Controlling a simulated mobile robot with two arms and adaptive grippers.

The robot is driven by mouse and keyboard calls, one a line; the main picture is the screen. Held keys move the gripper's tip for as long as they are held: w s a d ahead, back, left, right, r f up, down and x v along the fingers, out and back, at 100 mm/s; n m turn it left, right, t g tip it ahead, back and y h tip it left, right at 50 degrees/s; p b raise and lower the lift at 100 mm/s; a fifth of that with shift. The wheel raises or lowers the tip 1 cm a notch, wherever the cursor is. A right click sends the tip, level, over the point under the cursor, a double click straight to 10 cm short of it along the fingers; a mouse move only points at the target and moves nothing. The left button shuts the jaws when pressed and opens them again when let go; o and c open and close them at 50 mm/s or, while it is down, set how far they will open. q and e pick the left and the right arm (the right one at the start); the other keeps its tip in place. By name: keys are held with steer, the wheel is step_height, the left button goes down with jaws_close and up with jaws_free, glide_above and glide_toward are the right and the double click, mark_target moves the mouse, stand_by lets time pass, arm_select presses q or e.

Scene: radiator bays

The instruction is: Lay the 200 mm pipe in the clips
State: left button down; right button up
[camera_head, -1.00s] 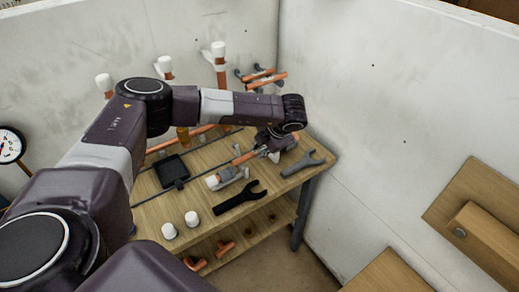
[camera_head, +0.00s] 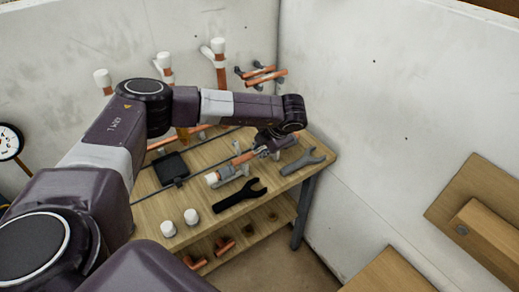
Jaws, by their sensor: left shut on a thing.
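A copper pipe (camera_head: 244,157) with a white end piece (camera_head: 212,178) lies slanted over the right part of the wooden bench, next to grey clip-like fittings (camera_head: 228,174). My left gripper (camera_head: 268,146) comes down over the pipe's right end and is shut on it, the wrist pointing down. The fingers are small and partly hidden by the wrist. I cannot tell whether the pipe rests in the clips or just above them. My right gripper is not in view.
A black wrench (camera_head: 240,196) and a grey wrench (camera_head: 303,163) lie close by. Two white caps (camera_head: 191,216) and a black tray (camera_head: 171,167) are on the bench (camera_head: 155,208). Capped copper pipes (camera_head: 220,72) stand at the back wall; copper fittings (camera_head: 224,245) lie on the lower shelf.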

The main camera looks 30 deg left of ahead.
arm_select(q)
steer(key=shift+f+b, duration=0.7)
steer(key=shift+f, duration=0.25)
steer(key=c, duration=1.8)
jaws_free()
steer(key=shift+r, duration=0.1)
steer(key=v, duration=1.2)
